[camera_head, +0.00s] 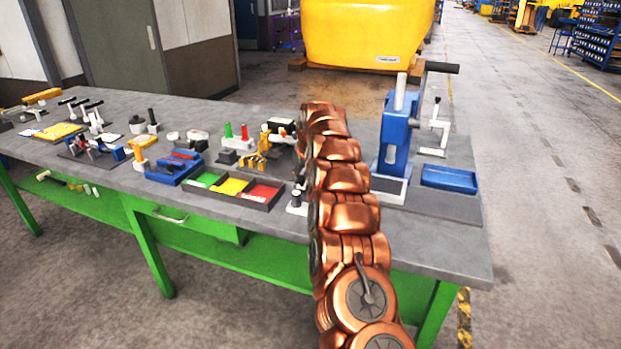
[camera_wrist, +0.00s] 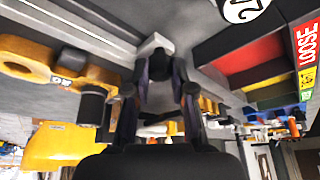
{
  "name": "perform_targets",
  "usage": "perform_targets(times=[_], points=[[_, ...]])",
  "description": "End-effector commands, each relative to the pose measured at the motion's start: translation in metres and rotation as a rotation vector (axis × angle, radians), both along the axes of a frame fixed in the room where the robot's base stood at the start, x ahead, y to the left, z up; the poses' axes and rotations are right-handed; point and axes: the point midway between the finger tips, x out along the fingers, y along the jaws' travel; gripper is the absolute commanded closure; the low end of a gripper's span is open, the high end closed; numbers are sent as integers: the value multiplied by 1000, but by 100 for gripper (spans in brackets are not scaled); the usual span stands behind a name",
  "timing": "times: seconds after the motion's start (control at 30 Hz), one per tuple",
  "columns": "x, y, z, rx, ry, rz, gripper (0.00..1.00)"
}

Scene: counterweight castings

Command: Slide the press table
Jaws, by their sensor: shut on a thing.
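My gripper (camera_wrist: 155,75) shows in the wrist view, its two dark fingers drawn together at a small pale block (camera_wrist: 153,43). It is shut on this block; I cannot tell whether the block belongs to the press table. In the head view my copper arm reaches over the bench and the gripper is hidden behind it. A blue upright press (camera_head: 396,138) with a black lever handle stands on the bench right of my arm. No part of it can be told for sure as a sliding table.
The grey bench (camera_head: 455,240) has green legs. Left of my arm lies a tray with green, yellow and red compartments (camera_head: 232,187), also in the wrist view (camera_wrist: 255,60). Yellow castings (camera_wrist: 30,58) are close to my gripper. A blue tray (camera_head: 448,178) lies right of the press.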

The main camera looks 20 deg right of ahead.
Motion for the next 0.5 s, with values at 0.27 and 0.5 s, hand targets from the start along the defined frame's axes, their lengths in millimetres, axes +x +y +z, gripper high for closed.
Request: perform_targets(times=[0.27,0.5], points=[[8,9,-1,0,0,1,100],[9,13,0,1,-3,4,100]])
